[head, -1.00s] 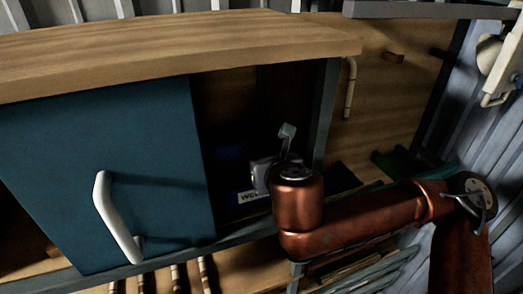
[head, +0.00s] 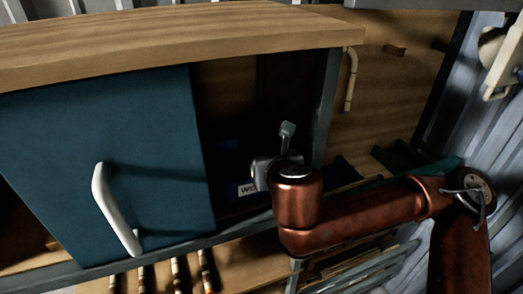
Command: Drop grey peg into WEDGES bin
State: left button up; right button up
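A dark blue bin (head: 229,172) sits inside the cabinet opening, right of the blue-green door. Its white label (head: 247,189) shows only its first letters, which look like "WE"; my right gripper hides the rest. My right gripper (head: 287,131) is at the end of the copper-coloured arm, inside or just in front of the opening, beside the label. A small grey piece sticks up from it; I cannot tell if it is a finger or the grey peg. The finger gap is hidden. No separate grey peg can be made out. My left gripper is out of view.
The blue-green door (head: 95,165) with a white handle (head: 113,210) covers the cabinet's left part. A wooden top (head: 170,45) overhangs the opening, and a grey post (head: 328,110) bounds its right side. Several rattan sticks (head: 178,275) stand below.

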jog(key=shift+r, duration=0.3)
jog(key=shift+r+p, duration=0.45)
jog(key=shift+r, duration=0.05)
jog(key=b+v, duration=0.3)
jog(key=v, duration=0.8)
jog(key=shift+s, duration=0.45)
jog(key=shift+d+f, duration=0.1)
